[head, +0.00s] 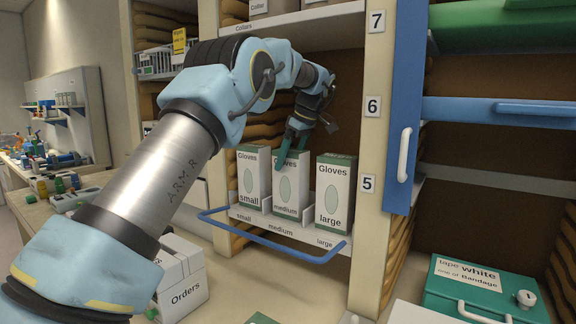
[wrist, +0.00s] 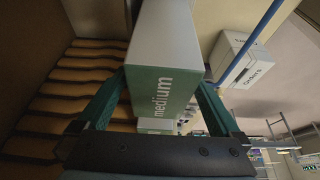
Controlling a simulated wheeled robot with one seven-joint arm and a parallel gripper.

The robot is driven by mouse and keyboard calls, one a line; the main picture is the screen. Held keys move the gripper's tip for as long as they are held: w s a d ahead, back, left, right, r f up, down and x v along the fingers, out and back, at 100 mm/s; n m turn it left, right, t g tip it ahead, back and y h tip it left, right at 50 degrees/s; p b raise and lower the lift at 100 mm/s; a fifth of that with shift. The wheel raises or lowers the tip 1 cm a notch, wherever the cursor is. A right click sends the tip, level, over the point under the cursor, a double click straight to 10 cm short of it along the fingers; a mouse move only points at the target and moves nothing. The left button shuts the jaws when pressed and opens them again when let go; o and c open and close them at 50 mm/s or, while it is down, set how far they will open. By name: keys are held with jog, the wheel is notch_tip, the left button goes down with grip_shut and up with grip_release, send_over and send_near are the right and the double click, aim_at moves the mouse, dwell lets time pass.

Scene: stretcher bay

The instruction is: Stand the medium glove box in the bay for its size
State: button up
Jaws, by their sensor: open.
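The medium glove box (head: 289,190), white and green with "medium" on its front, stands upright on the shelf, behind the ledge label "medium". It is between the small glove box (head: 253,180) and the large glove box (head: 333,195). My gripper (head: 291,150) is open at the upper part of the medium box. In the wrist view the medium box (wrist: 165,90) lies between my two green fingers, one on each side. I cannot tell whether the fingers touch it. The box's foot is hidden in the wrist view.
The shelf (head: 286,231) has a labelled front ledge and a blue rail (head: 290,253) before it. A post numbered 5 to 7 (head: 370,140) and a blue door (head: 405,110) stand at the right. An "Orders" box (head: 183,282) is below left.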

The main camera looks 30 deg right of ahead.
jog(key=shift+v, duration=3)
